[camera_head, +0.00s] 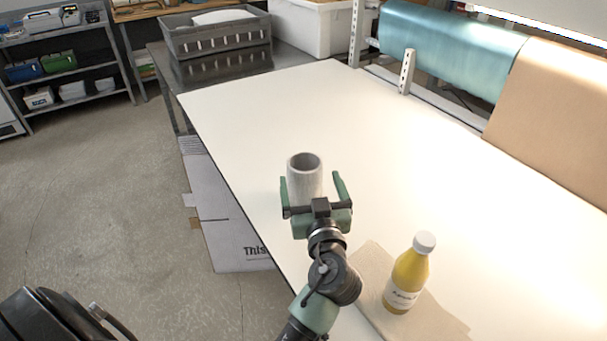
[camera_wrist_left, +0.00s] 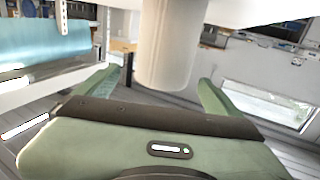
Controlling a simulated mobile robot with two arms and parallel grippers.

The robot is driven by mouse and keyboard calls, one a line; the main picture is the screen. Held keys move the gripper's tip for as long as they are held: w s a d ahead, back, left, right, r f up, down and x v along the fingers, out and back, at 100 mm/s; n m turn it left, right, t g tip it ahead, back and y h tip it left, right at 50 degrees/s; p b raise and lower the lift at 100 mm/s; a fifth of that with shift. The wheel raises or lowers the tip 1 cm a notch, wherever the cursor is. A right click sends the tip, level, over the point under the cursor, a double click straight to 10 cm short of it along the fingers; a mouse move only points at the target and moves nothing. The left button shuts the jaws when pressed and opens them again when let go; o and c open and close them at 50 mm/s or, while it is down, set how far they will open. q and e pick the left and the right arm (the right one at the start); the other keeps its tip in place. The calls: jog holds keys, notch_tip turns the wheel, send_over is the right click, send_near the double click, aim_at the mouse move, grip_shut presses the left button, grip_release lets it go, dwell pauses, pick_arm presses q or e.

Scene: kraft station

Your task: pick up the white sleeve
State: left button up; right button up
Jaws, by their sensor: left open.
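The white sleeve (camera_head: 304,175) is an open-topped pale tube standing upright on the white table, near its left edge. It also shows in the left wrist view (camera_wrist_left: 168,45), at the top middle. My left gripper (camera_head: 311,177) is open, with one finger on each side of the sleeve; a gap shows on the right, and I cannot tell whether the left finger touches it. In the left wrist view the open fingers (camera_wrist_left: 155,88) flank the sleeve's lower end. My right gripper is not in view.
A yellow bottle with a white cap (camera_head: 408,275) stands on brown paper (camera_head: 372,262) right of my arm. The white table (camera_head: 430,170) is otherwise largely clear. A grey crate (camera_head: 214,38) and white bin (camera_head: 310,27) stand behind. Teal and brown paper rolls (camera_head: 450,48) line the right.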

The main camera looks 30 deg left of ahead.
aim_at(308, 175)
pick_arm(q)
jog(key=w+a+p, duration=0.1)
jog(key=w+a+r+p, duration=0.1)
jog(key=shift+w+a+p, duration=0.15)
jog(key=shift+w+p, duration=0.05)
jog(key=shift+p, duration=0.1)
jog(key=shift+w+a+f+p, duration=0.3)
jog(key=shift+w+a+p, duration=0.1)
jog(key=shift+w+a, duration=0.45)
jog(key=shift+w+a+f, duration=0.1)
jog(key=shift+w, duration=0.15)
jog(key=shift+c, duration=0.7)
jog(key=c, duration=0.7)
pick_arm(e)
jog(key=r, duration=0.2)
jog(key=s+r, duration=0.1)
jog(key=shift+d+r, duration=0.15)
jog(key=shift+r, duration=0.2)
